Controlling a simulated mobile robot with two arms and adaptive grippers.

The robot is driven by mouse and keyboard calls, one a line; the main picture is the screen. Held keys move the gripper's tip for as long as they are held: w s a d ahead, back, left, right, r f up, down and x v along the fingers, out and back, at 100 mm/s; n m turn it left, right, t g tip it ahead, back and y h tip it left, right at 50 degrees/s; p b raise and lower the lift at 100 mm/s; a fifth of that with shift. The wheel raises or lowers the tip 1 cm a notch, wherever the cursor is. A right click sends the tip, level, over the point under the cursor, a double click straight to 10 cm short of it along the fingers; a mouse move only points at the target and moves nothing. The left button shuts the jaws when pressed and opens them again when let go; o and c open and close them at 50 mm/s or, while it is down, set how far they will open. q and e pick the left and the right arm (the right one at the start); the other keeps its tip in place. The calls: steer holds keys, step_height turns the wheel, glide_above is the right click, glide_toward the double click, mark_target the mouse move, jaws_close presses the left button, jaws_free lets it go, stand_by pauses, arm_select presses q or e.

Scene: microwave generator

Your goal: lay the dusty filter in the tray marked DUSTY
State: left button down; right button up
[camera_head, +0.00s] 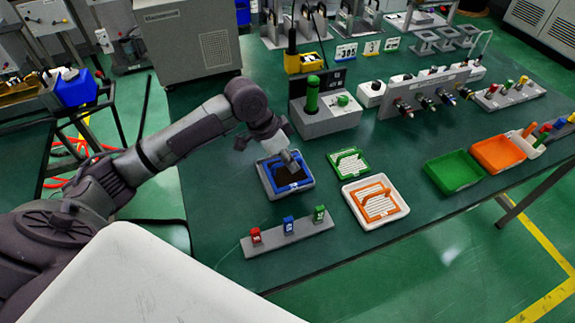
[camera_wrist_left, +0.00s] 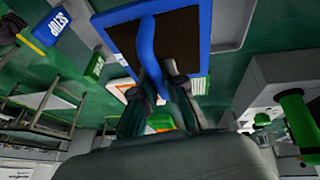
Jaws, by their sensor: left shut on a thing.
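The dusty filter (camera_head: 281,181) has a blue frame and a dark brown mesh. It lies in or just above a grey tray (camera_head: 269,191) at the middle of the table; I cannot tell whether it touches the bottom. My left gripper (camera_head: 291,163) is over it. In the left wrist view the fingers (camera_wrist_left: 152,82) are shut on the blue handle (camera_wrist_left: 148,45) that arches over the brown mesh (camera_wrist_left: 184,38). No marking DUSTY is legible in either view. My right gripper is not in view.
A green filter (camera_head: 348,162) and a white tray with an orange filter (camera_head: 376,203) lie to the right. A grey bar (camera_head: 300,230) with red, blue and green tags is in front. Empty green (camera_head: 455,172) and orange (camera_head: 498,154) trays stand farther right. A grey box (camera_head: 325,117) stands behind.

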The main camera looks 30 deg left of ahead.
arm_select(q)
steer(key=w+f, duration=0.1)
steer(key=w+a+f, duration=0.1)
steer(key=w, duration=0.1)
steer(key=w+a+f, duration=0.1)
steer(key=shift+w+a, duration=0.15)
steer(key=shift+a, duration=0.1)
steer(key=shift+f+p, duration=0.35)
steer(key=shift+f, duration=1.7)
steer(key=c, duration=1.2)
jaws_free()
steer(key=shift+f, duration=0.15)
steer(key=shift+c, duration=0.2)
steer(key=shift+r, duration=0.25)
steer(key=v, duration=1.2)
steer(key=shift+b, duration=0.3)
steer(key=shift+a, duration=0.1)
